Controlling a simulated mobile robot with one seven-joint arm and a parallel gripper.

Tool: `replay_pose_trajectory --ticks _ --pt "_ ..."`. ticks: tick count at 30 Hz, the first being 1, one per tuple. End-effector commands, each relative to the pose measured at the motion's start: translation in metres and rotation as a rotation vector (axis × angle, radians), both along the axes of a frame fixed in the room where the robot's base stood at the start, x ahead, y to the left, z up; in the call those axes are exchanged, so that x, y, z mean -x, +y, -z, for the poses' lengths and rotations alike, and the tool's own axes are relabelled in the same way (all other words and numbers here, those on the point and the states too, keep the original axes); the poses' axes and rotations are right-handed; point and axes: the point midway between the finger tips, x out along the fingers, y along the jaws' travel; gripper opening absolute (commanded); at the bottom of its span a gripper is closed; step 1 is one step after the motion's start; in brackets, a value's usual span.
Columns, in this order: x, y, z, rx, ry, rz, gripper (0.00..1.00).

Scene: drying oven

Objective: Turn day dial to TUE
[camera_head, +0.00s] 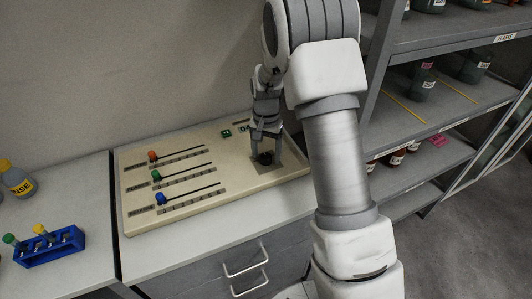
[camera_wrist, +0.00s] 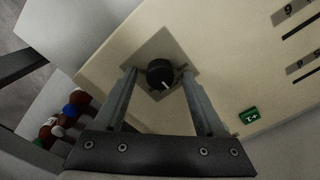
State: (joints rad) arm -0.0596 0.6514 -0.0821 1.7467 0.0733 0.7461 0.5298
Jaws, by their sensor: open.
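The day dial (camera_head: 265,158) is a round black knob on a grey square plate at the right end of a cream control panel (camera_head: 135,225). In the wrist view the dial (camera_wrist: 160,73) shows a pale pointer mark on its lower right part. My gripper (camera_head: 264,143) is above the dial, pointing down. In the wrist view my gripper (camera_wrist: 158,82) is open, with one finger on each side of the dial and a gap between the fingers and the knob. The day labels around the dial are too small or hidden to read.
Red (camera_head: 152,156), green (camera_head: 156,175) and blue (camera_head: 160,198) slider knobs sit on the panel's left part. A green button (camera_wrist: 249,115) lies near the dial. A blue tube rack (camera_head: 50,250) stands at the far left. Shelves with bottles (camera_head: 440,110) rise at the right.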

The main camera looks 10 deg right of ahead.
Motion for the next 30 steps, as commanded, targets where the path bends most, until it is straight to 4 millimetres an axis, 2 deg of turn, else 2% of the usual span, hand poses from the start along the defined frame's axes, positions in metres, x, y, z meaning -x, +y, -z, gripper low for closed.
replay_pose_trajectory --ticks 8,18,20,30 --pt "0.0000 0.0001 0.0012 0.000 0.000 0.000 0.70" --pt "0.0000 0.0001 0.0008 0.000 0.000 0.000 0.09" --pt "0.0000 0.0001 0.0008 0.000 0.000 0.000 0.00" --pt "-0.0002 0.0001 0.0008 0.000 0.000 -0.038 0.00"
